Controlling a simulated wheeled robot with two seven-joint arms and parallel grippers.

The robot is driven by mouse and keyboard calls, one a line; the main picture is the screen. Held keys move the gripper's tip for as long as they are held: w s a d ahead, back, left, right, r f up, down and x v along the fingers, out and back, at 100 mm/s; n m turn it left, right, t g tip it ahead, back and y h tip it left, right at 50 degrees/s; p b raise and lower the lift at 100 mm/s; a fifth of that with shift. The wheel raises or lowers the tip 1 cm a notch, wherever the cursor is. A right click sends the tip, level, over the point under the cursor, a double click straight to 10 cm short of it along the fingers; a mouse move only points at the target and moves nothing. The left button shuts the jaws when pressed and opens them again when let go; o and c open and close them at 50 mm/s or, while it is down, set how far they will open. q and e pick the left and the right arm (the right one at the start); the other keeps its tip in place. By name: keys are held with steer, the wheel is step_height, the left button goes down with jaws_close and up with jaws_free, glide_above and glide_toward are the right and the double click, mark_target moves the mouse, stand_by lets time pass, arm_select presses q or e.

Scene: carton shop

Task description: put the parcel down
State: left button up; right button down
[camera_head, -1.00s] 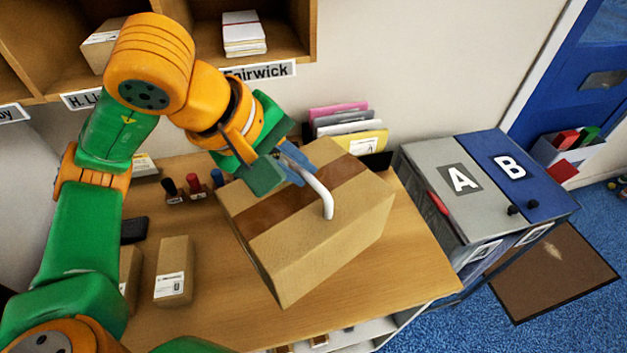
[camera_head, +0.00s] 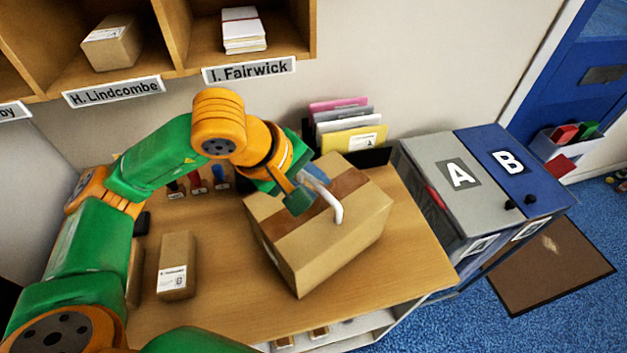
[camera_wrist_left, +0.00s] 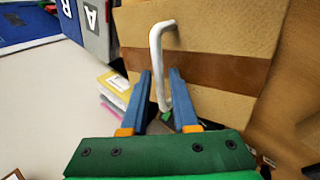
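The parcel is a brown carton (camera_head: 335,235) with a darker tape band and a white handle on top. In the head view it is over the right part of the wooden table (camera_head: 225,318); I cannot tell whether its underside touches the tabletop. My left gripper (camera_head: 312,192) is at the handle. The fingertips are partly hidden in the head view. My right gripper is not in view.
A small box (camera_head: 177,262) stands left of the parcel, with several stamps (camera_head: 197,182) behind. Folders (camera_head: 348,125) stand at the wall. Bins A (camera_head: 440,180) and B (camera_head: 520,165) stand right of the table. Bare tabletop shows around the parcel's front.

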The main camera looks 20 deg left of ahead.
arm_select(q)
steer(key=shift+o, duration=0.6)
steer(key=shift+s, duration=0.1)
steer(key=shift+r, duration=0.1)
steer(key=v, duration=1.2)
steer(key=shift+b, duration=0.3)
